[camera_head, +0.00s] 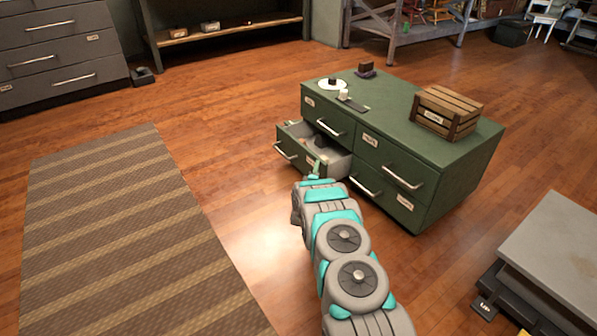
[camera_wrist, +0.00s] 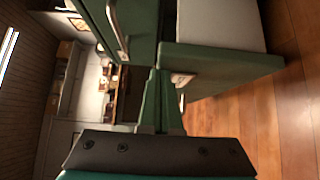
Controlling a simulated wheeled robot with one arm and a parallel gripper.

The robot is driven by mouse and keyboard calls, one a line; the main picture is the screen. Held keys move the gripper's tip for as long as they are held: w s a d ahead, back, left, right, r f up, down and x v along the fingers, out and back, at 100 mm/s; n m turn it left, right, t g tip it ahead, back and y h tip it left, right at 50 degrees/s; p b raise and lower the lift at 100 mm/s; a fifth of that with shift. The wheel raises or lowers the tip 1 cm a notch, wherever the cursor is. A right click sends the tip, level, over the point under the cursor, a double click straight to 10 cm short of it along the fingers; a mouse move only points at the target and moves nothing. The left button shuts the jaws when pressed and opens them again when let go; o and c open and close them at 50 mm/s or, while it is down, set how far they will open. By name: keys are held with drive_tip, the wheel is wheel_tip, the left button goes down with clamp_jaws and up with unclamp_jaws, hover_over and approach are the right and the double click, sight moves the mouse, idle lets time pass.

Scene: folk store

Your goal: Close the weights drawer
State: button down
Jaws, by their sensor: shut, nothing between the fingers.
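The green cabinet (camera_head: 440,165) stands on the wood floor. Its lower left drawer (camera_head: 287,150) is pulled out, with a metal handle on its front and a dark item inside. The other drawers look shut. My gripper (camera_head: 317,166) is at the right end of the open drawer's front. In the wrist view, my gripper (camera_wrist: 164,75) is shut and empty, its fingers pointing at the cabinet. The green drawer front (camera_wrist: 225,70) with a small pale label is just right of the fingertips. I cannot tell whether they touch, and the label is unreadable.
A wooden crate (camera_head: 446,112), a white disc (camera_head: 332,84) and small blocks sit on the cabinet top. A striped rug (camera_head: 125,220) lies to the left. A grey platform (camera_head: 560,245) stands at the right.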

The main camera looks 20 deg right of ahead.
drive_tip(key=w+d, duration=0.1)
drive_tip(key=d, duration=0.2)
drive_tip(key=w+d, duration=0.1)
drive_tip(key=d, duration=0.2)
drive_tip(key=w+d, duration=0.1)
drive_tip(key=d, duration=0.2)
drive_tip(key=shift+w+d+b, duration=0.1)
drive_tip(key=shift+d+b, duration=0.2)
drive_tip(key=shift+d, duration=0.1)
drive_tip(key=shift+a, duration=0.1)
